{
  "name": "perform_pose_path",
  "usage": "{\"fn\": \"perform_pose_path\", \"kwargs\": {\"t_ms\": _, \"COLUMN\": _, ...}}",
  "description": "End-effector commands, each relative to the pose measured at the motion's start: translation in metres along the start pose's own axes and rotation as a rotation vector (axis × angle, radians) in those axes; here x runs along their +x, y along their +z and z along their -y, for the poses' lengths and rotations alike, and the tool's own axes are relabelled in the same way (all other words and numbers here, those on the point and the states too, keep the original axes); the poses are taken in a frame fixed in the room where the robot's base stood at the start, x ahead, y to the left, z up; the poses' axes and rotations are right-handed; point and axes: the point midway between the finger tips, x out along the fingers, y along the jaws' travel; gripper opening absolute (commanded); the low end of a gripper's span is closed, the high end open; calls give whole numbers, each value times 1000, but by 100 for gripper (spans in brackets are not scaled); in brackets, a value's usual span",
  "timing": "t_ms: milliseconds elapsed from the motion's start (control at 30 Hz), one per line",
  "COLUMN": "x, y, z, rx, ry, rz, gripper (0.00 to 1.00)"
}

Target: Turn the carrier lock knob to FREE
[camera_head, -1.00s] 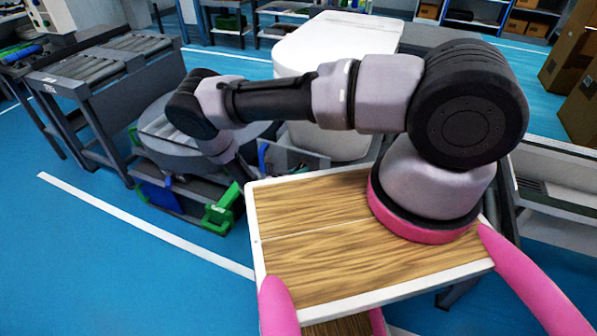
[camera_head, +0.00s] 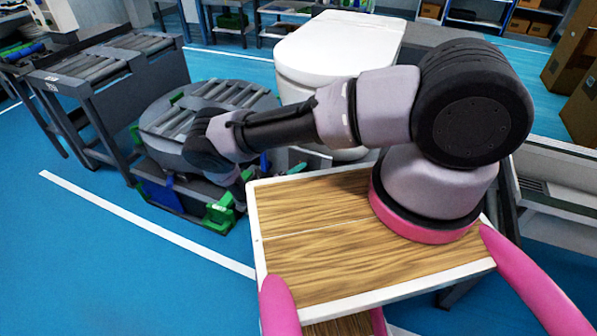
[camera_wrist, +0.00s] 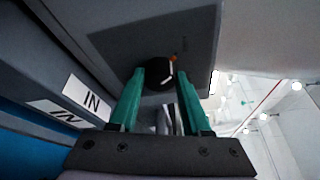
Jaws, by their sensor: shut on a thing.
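A round black knob (camera_wrist: 159,73) with a white line on its face sits on a dark grey panel (camera_wrist: 115,45) in the wrist view. A small orange mark shows at its upper right edge. My gripper (camera_wrist: 160,80) has one green finger on each side of the knob and is shut on it. I cannot read a FREE or lock label. In the head view my forearm and wrist reach down toward the carrier (camera_head: 165,160) beside the turntable, and the fingers and knob are hidden there.
A white toilet (camera_head: 340,45) stands behind my arm. A round turntable with rollers (camera_head: 215,95) and a roller conveyor (camera_head: 115,65) lie to the left. A white "IN" label (camera_wrist: 87,98) is left of the fingers. Blue floor (camera_head: 90,250) is open at front left.

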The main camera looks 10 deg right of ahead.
Motion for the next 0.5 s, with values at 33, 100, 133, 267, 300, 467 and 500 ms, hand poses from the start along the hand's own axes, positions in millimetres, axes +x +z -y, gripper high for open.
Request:
{"fn": "perform_pose_path", "kwargs": {"t_ms": 33, "x": 0, "y": 1, "z": 0, "rx": -13, "ry": -6, "rz": 4, "gripper": 0}}
{"fn": "perform_pose_path", "kwargs": {"t_ms": 100, "x": 0, "y": 1, "z": -1, "rx": -31, "ry": -12, "rz": 5, "gripper": 0}}
{"fn": "perform_pose_path", "kwargs": {"t_ms": 133, "x": 0, "y": 1, "z": -1, "rx": -36, "ry": -14, "rz": 5, "gripper": 0}}
{"fn": "perform_pose_path", "kwargs": {"t_ms": 267, "x": 0, "y": 1, "z": -1, "rx": -52, "ry": -21, "rz": 6, "gripper": 0}}
{"fn": "perform_pose_path", "kwargs": {"t_ms": 300, "x": 0, "y": 1, "z": -1, "rx": -54, "ry": -22, "rz": 6, "gripper": 0}}
{"fn": "perform_pose_path", "kwargs": {"t_ms": 467, "x": 0, "y": 2, "z": -1, "rx": -57, "ry": -23, "rz": 6, "gripper": 0}}
{"fn": "perform_pose_path", "kwargs": {"t_ms": 500, "x": 0, "y": 2, "z": -1, "rx": -57, "ry": -23, "rz": 6, "gripper": 0}}
